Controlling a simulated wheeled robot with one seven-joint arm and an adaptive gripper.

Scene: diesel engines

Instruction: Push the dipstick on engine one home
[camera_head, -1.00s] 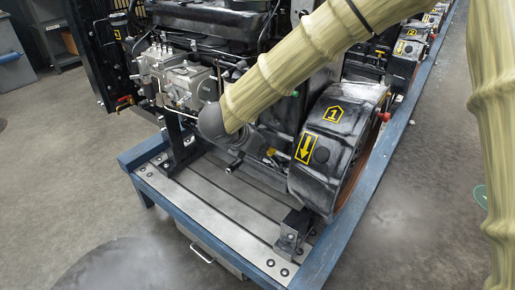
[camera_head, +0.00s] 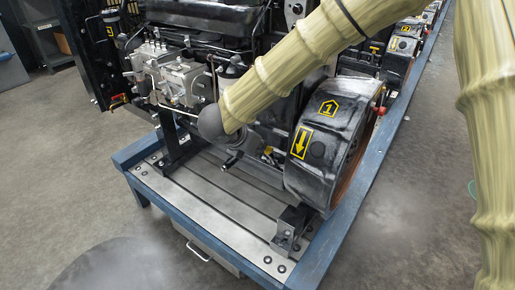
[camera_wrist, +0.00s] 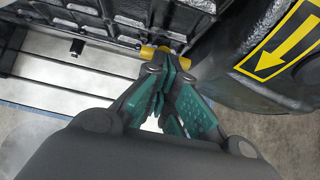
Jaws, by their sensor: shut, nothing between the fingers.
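A small yellow piece low on the engine (camera_head: 268,151), perhaps the dipstick handle, shows left of that housing. In the wrist view, a yellow piece (camera_wrist: 148,53) is right at my fingertips, partly hidden by them. I cannot tell whether they touch it or how far the dipstick is in. My gripper (camera_wrist: 166,58) is shut and empty, its teal-padded fingers together. In the head view my arm hides most of it.
The housing with the arrow (camera_wrist: 250,75) is close to the right of my fingers. The slotted bench plate (camera_head: 215,195) is bare in front of the engine, and a dark bracket (camera_head: 293,226) stands on its right. More engines (camera_head: 402,45) line the bench behind.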

